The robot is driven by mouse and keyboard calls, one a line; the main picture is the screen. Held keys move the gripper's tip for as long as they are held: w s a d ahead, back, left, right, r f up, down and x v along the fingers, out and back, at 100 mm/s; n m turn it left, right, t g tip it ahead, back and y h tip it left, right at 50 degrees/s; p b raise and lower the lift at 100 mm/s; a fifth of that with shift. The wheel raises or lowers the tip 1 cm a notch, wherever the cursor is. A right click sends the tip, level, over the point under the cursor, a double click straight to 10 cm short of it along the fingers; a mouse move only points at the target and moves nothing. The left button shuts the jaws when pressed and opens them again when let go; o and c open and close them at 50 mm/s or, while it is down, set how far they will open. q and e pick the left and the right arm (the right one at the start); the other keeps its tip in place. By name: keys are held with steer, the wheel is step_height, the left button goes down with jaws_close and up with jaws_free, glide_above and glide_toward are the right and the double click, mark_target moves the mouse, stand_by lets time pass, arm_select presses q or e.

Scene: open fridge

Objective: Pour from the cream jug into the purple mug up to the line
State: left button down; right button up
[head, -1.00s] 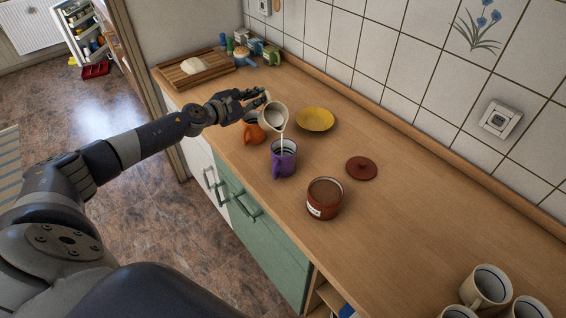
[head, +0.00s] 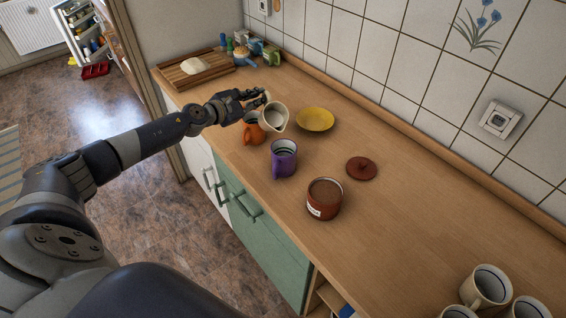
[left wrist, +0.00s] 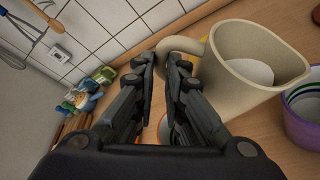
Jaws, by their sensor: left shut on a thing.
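The cream jug (head: 275,117) is held above the counter, tilted a little toward the purple mug (head: 284,159), with no stream showing from its spout. My left gripper (head: 262,98) is shut on the jug's handle; the left wrist view shows its fingers (left wrist: 167,62) around the handle of the jug (left wrist: 255,55). White liquid shows inside the jug. The purple mug stands upright on the counter below and in front of the spout; it also shows at the right edge of the left wrist view (left wrist: 302,118). Its inside shows a dark ring, but the liquid level is unclear. My right gripper is not in view.
An orange mug (head: 253,132) stands close beside the jug, left of the purple mug. A yellow plate (head: 315,119), a brown canister (head: 325,198) and its lid (head: 361,168) lie to the right. Several cream mugs (head: 487,286) stand at the lower right. The right counter is mostly clear.

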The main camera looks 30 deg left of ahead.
arm_select(q)
steer(key=shift+r, duration=0.2)
steer(key=shift+r, duration=0.1)
stand_by(0.4)
steer(key=shift+d, duration=0.1)
steer(key=shift+s+d+m+b, duration=0.1)
steer(key=shift+m+b, duration=0.3)
steer(key=shift+b, duration=0.05)
steer(key=shift+t, duration=0.3)
